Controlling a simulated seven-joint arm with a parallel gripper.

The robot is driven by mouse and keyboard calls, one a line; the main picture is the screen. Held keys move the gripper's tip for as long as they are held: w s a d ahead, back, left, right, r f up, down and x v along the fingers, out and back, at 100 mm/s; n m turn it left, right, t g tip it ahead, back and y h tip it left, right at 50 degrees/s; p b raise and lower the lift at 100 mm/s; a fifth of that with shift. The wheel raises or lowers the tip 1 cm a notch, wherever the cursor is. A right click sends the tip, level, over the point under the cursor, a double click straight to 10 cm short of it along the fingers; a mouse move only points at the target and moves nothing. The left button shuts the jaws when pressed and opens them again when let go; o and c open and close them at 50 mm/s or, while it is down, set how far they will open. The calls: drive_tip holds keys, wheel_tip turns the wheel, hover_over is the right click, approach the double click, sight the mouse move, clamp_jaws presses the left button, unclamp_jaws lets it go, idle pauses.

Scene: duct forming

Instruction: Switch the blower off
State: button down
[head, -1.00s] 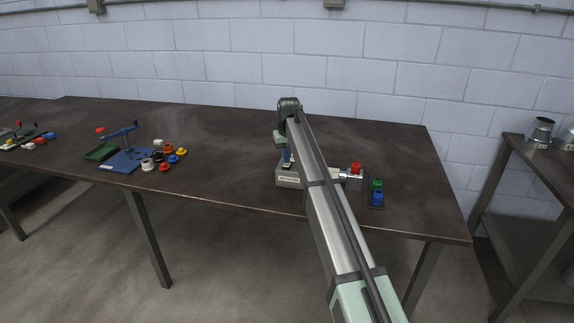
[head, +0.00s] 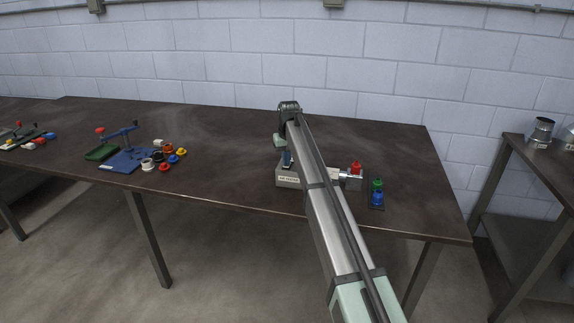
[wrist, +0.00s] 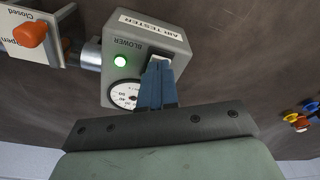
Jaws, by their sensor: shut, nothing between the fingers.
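A dial gauge (wrist: 124,95) is partly hidden by my fingers. A white blower switch (wrist: 160,60) shows just at my fingertips; I cannot tell whether they touch it. My gripper (wrist: 157,68) is shut and empty, its blue fingers over the face of the box. In the head view the tester (head: 288,179) is partly hidden behind my arm, and my gripper (head: 287,158) is just above it.
An orange lever (wrist: 30,34) on a plate marked "Closed" and "Open" joins the tester by a metal pipe. A stand with green and blue parts (head: 377,193) is right of it. A blue fixture (head: 128,158) and several coloured rings lie left. The table between is clear.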

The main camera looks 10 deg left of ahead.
drive_tip(key=shift+f, duration=0.15)
drive_tip(key=shift+r, duration=3.55)
